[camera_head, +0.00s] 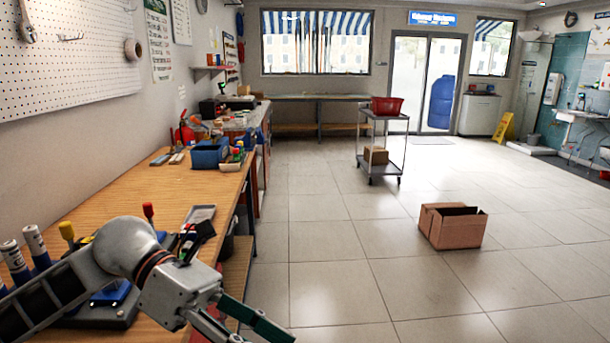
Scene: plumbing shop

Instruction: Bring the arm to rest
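My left arm comes in from the lower left, over the near end of the wooden workbench (110,215). My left gripper (245,325) hangs at the bottom of the view, past the bench's right edge. Its grey body and a dark green bar-like part pointing down to the right are visible. The lower frame edge cuts off part of the fingers, so I cannot tell whether they are open or shut. My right arm and gripper are not in view.
Bottles, a red-handled tool (148,212) and a blue bin (208,155) stand on the bench. An open cardboard box (455,229) lies on the tiled floor. A trolley (383,140) bears a red basket (387,105). The floor between is clear.

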